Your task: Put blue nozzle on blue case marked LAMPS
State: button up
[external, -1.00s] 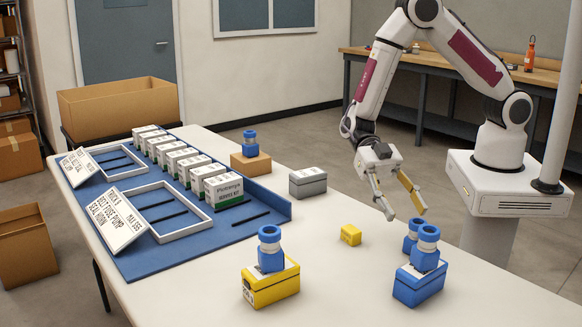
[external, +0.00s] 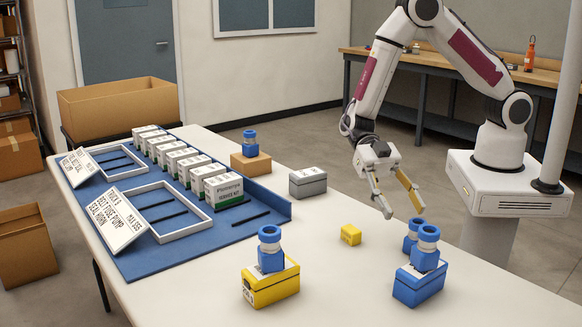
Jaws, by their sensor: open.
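A blue case (external: 418,290) stands at the front right of the table, and any marking on it cannot be read. A blue nozzle (external: 426,255) stands upright on it. Another blue nozzle (external: 411,231) is just behind, partly hidden by the front one; what it rests on cannot be told. A third blue nozzle (external: 270,250) stands on a yellow case (external: 271,290). One more blue nozzle (external: 249,143) stands on a brown box (external: 250,165) farther back. My gripper (external: 404,212) is open and empty, pointing down above the table, near the partly hidden nozzle.
A small yellow block (external: 350,235) lies between the yellow and blue cases. A grey case (external: 308,183) stands farther back. A blue board (external: 190,225) at left holds white frames, signs and a row of white-and-green boxes. The front middle of the table is clear.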

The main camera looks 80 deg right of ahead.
jog(key=w+d+r+m+t+h, duration=0.1)
jog(key=w+d+r+m+t, duration=0.15)
jog(key=w+r+t, duration=0.4)
jog(key=w+d+r+m+t+h, duration=0.2)
jog(key=w+d+r+t, duration=0.15)
jog(key=w, duration=0.55)
jog(key=w+d+r+m+t+h, duration=0.25)
jog(key=d+r, duration=0.25)
jog(key=d, duration=0.3)
jog(key=w+d+r+m+t+h, duration=0.1)
jog(key=d+r+m+t+h, duration=0.3)
jog(key=d, duration=0.3)
jog(key=s+d+r+m+g+h, duration=0.1)
jog(key=s+d+r+m+h, duration=0.2)
jog(key=s+d, duration=0.35)
jog(key=s+d+r+m+g+h, duration=0.1)
jog(key=s+d+r+m, duration=0.3)
jog(key=d, duration=0.3)
jog(key=s+f+m+g, duration=0.2)
jog(key=s, duration=0.8)
jog(key=s+a+f+m+g+y, duration=0.1)
jog(key=s+f+m+g, duration=0.1)
jog(key=s, duration=0.8)
jog(key=shift+s+a+f, duration=0.3)
jog(key=shift+s+f, duration=0.1)
jog(key=shift+f, duration=0.05)
